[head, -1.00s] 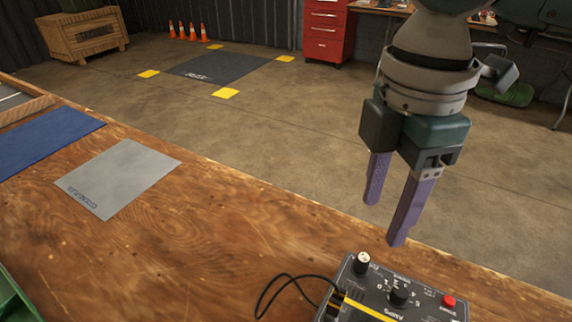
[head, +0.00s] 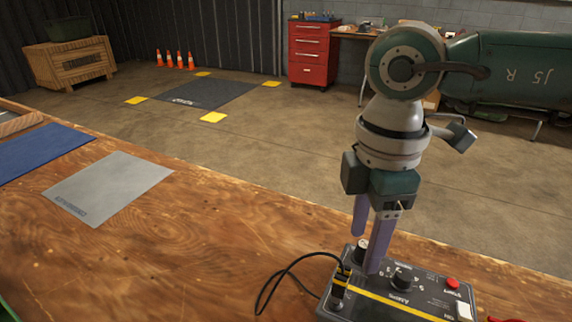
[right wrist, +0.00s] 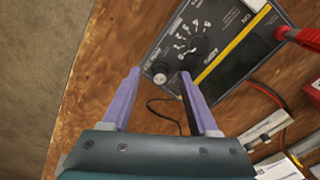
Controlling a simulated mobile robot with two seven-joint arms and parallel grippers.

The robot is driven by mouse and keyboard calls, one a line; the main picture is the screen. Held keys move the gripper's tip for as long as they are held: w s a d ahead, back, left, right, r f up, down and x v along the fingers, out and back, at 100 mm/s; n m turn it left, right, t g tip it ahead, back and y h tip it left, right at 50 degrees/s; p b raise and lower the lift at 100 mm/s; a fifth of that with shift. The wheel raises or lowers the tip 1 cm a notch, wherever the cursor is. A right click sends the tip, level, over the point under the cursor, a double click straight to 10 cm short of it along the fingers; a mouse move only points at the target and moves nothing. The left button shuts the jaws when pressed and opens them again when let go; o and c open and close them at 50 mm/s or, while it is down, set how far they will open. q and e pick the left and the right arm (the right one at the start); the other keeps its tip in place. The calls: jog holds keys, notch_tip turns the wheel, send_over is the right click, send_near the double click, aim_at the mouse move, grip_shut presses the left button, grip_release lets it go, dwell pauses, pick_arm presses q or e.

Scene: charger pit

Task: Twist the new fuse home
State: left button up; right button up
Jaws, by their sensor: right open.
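The fuse, a round black cap with a pale top (head: 361,250), stands upright at the far left corner of the dark charger (head: 425,293). It also shows in the right wrist view (right wrist: 159,74). My right gripper (head: 367,252) points down over that corner, its two purple fingers open. In the right wrist view the fingertips (right wrist: 160,71) lie on either side of the cap with gaps, apparently not touching it. The nearer finger partly hides the cap in the head view. My left gripper is out of view.
The AMPS dial (head: 402,280) stands close to the right of the fingers. A black cable (head: 281,282) loops at the charger's left. A red clamp (right wrist: 287,34) is at its other end. The wooden bench (head: 200,240) is clear towards the grey mat (head: 108,188).

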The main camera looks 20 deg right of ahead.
jog(key=shift+c, duration=0.3)
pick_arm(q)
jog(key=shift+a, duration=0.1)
pick_arm(e)
grip_shut()
jog(key=shift+r+m+p, duration=0.1)
jog(key=shift+m+p, duration=0.7)
jog(key=shift+m, duration=0.2)
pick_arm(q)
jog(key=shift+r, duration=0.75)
pick_arm(e)
jog(key=shift+m+p, duration=0.65)
jog(key=shift+m, duration=0.15)
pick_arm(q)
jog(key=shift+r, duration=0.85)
pick_arm(e)
jog(key=shift+m, duration=0.5)
